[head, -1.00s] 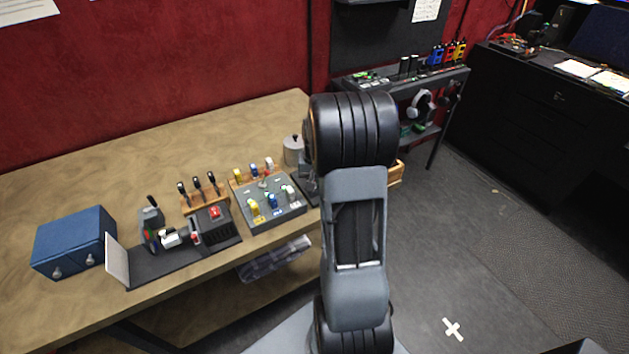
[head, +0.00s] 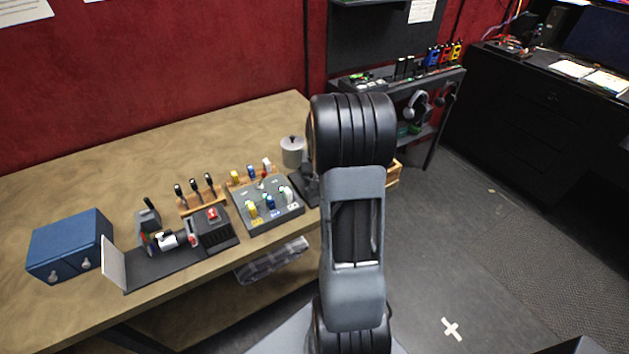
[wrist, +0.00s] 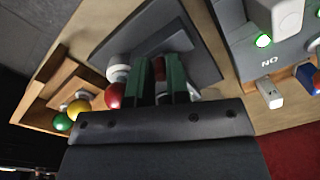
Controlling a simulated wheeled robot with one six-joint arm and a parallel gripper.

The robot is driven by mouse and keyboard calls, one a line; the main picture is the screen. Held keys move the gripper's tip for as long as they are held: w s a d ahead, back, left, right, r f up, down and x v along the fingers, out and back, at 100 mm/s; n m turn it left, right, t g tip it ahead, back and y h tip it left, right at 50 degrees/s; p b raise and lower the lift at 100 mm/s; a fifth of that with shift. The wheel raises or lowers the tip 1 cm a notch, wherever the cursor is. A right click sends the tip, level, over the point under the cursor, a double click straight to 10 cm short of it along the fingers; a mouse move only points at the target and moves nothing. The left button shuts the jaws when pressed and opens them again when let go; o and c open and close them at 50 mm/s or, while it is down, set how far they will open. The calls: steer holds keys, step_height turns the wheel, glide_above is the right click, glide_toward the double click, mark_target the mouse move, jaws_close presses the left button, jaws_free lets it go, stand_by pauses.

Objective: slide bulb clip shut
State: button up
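In the wrist view my gripper (wrist: 161,75) has two green fingers with a narrow gap between them. They reach over a dark grey plate (wrist: 117,37) and hide its middle. A red ball (wrist: 114,96) and a white round part (wrist: 118,73) sit beside the left finger. Something red shows in the gap, and a pale part (wrist: 193,92) shows beside the right finger. I cannot tell whether the fingers touch anything. I cannot single out the bulb clip for certain. In the head view my arm hides the gripper; a dark device (head: 308,186) shows partly beside it.
A wooden tray (wrist: 62,80) holds coloured balls. A grey pot (head: 292,152) and blue box (head: 68,244) stand on the table.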

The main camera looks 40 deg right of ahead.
steer(key=o, duration=0.5)
steer(key=shift+d, duration=0.2)
steer(key=shift+c, duration=0.2)
step_height(320, 180, up, 14)
steer(key=shift+s+d+b, duration=0.2)
steer(key=shift+b, duration=0.15)
steer(key=shift+f, duration=0.1)
